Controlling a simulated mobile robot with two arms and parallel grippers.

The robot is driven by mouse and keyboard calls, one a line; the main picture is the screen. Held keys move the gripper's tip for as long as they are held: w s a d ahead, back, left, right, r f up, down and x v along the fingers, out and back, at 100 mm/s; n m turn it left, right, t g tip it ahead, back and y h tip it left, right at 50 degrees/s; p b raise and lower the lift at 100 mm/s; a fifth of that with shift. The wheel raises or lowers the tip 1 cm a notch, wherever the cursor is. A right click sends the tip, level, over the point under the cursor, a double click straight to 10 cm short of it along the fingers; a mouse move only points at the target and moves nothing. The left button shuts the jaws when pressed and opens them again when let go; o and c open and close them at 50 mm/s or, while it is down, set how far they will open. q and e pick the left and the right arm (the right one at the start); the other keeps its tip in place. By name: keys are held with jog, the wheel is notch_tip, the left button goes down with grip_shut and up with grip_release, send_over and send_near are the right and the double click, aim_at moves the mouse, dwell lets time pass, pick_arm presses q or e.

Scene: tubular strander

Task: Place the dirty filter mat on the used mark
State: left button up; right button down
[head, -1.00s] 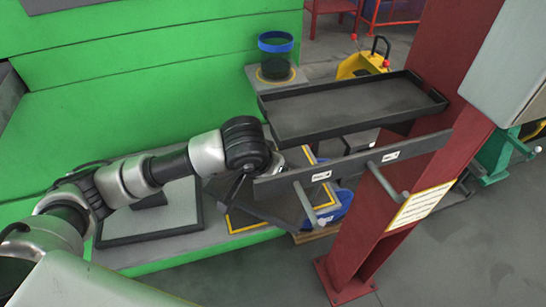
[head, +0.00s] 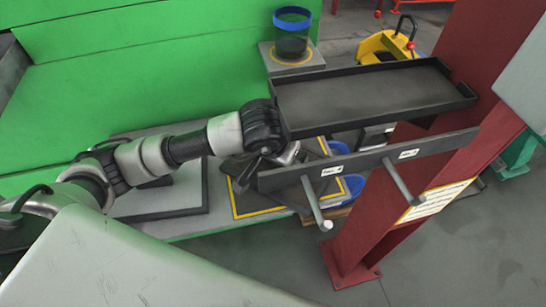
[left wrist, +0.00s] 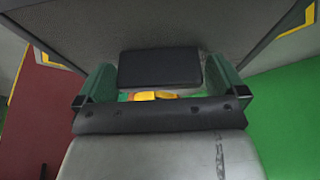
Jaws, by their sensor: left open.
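The dirty filter mat (head: 288,192) is a dark, flat panel. It lies tilted to the yellow-outlined square mark (head: 256,212) on the grey shelf, mostly inside the outline; whether it lies fully flat is hidden. In the left wrist view the mat's grey face (left wrist: 190,25) fills the top, with yellow corner marks beyond its edges. A black block (left wrist: 160,68), perhaps its handle, shows between my left fingers. My left gripper (head: 245,178) is over the mat's left side. Its fingers (left wrist: 160,82) are open on both sides of the block, with visible gaps. My right gripper is out of view.
A black-edged grey panel (head: 188,190) lies left, under my arm. A black tray (head: 370,95) and a rail (head: 350,163) with two pegs stand close on the right, by a red post (head: 400,200). A blue-rimmed jar (head: 292,35) stands behind.

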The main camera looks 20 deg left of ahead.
pick_arm(q)
jog(key=shift+r, duration=0.3)
jog(key=v, duration=0.3)
jog(key=s, duration=0.3)
jog(key=s+a+b, duration=0.1)
jog(key=s, duration=0.2)
jog(key=s+a+b, duration=0.1)
jog(key=s, duration=0.2)
jog(key=shift+s+f, duration=0.3)
jog(key=shift+s, duration=0.05)
jog(key=s+p, duration=0.1)
jog(key=p, duration=0.4)
jog(key=shift+s+a+r+p, duration=0.1)
jog(key=shift+r+p, duration=0.25)
jog(key=shift+r, duration=0.05)
jog(key=shift+s+f+p, duration=0.2)
jog(key=shift+s+p, duration=0.15)
jog(key=shift+p, duration=0.3)
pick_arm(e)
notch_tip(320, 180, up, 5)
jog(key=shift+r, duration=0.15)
pick_arm(q)
jog(key=shift+f, duration=0.1)
